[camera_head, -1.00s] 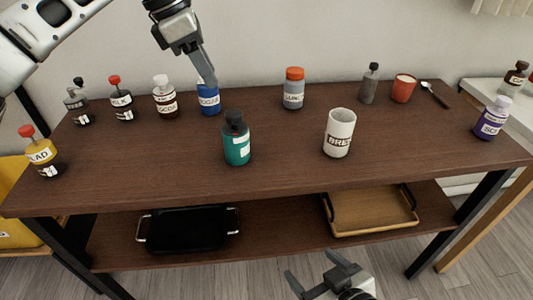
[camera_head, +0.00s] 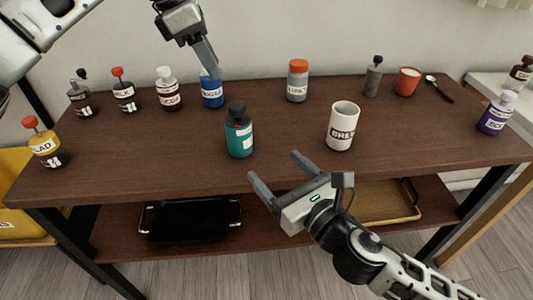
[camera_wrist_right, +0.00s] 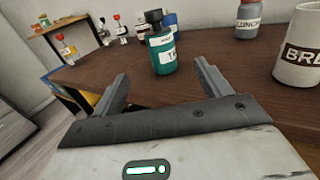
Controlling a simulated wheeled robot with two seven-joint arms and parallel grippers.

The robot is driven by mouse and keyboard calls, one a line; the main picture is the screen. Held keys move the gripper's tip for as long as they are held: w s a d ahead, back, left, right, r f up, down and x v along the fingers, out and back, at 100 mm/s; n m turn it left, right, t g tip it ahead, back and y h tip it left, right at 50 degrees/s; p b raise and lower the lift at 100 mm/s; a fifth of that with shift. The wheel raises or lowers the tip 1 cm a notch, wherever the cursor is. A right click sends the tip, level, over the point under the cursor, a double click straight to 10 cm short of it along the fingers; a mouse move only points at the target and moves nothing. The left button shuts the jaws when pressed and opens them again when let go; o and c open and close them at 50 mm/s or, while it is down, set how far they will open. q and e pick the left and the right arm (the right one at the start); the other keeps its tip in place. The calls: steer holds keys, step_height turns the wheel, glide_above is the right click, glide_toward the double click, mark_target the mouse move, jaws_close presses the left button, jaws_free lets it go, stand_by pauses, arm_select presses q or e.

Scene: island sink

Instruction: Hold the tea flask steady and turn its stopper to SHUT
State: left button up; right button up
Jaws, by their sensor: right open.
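The tea flask is a teal bottle (camera_head: 239,140) with a dark stopper (camera_head: 236,109), upright near the front middle of the table. In the right wrist view the flask (camera_wrist_right: 162,55) stands beyond and between the fingertips, its label partly readable. My right gripper (camera_head: 274,167) is open and empty at the table's front edge, just in front of the flask and apart from it. My left gripper (camera_head: 212,70) points down behind the flask, above or near the blue bottle (camera_head: 212,95); only one finger shows clearly. Which way the stopper is turned cannot be read.
A white BREW mug (camera_head: 341,130) stands right of the flask. A grey bottle with an orange lid (camera_head: 297,85) and several small bottles line the back and left. A black tray (camera_head: 192,222) and a wooden tray (camera_head: 388,214) lie on the lower shelf.

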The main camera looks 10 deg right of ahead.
mark_target(245, 135)
steer(key=x, duration=1.5)
steer(key=shift+w+a, duration=0.15)
steer(key=shift+w, duration=0.05)
steer(key=c, duration=1.1)
steer(key=shift+o, duration=0.8)
steer(key=shift+c, duration=0.9)
